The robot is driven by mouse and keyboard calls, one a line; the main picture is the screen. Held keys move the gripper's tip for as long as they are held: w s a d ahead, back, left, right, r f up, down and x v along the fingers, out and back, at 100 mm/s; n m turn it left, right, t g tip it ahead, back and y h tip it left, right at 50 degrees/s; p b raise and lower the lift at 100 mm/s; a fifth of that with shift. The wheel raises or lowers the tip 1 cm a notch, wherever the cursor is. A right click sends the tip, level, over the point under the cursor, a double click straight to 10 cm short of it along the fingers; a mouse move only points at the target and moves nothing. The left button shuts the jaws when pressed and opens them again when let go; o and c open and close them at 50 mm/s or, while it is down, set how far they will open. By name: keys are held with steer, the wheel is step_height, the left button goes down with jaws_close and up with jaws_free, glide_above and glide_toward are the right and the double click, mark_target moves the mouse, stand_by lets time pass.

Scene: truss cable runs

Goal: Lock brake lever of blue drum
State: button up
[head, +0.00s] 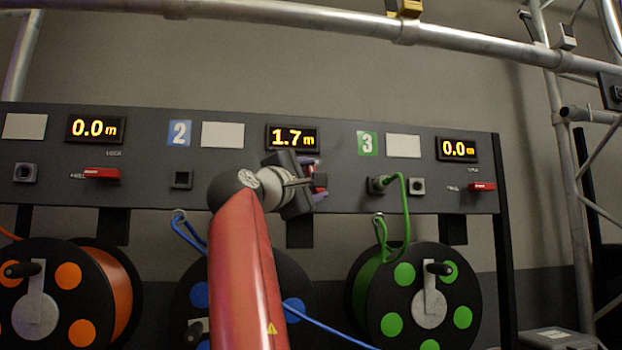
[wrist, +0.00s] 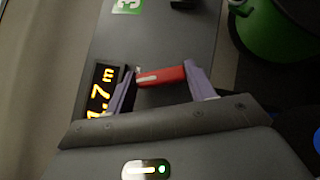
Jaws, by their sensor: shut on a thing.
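The blue drum (head: 290,280) is in the lower middle of the head view, mostly hidden behind my red arm. Its brake lever is the red handle (wrist: 162,76) on the panel beside the 1.7 m display (head: 292,137). My gripper (head: 315,182) is at this lever in the head view and hides most of it. The lever's lock and free labels are hidden or too small to read here.
Red levers for the orange drum (head: 101,173) and the green drum (head: 482,186) sit on the same dark panel (head: 340,190). A blue cable (head: 330,329) runs down to the right. A green cable (head: 405,215) loops from a socket. Truss tubes (head: 300,15) cross above.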

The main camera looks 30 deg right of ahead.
steer(key=shift+f, duration=0.1)
steer(key=o, duration=1)
steer(key=shift+d, duration=0.1)
steer(key=shift+b+v, duration=1.85)
steer(key=shift+v, duration=2.05)
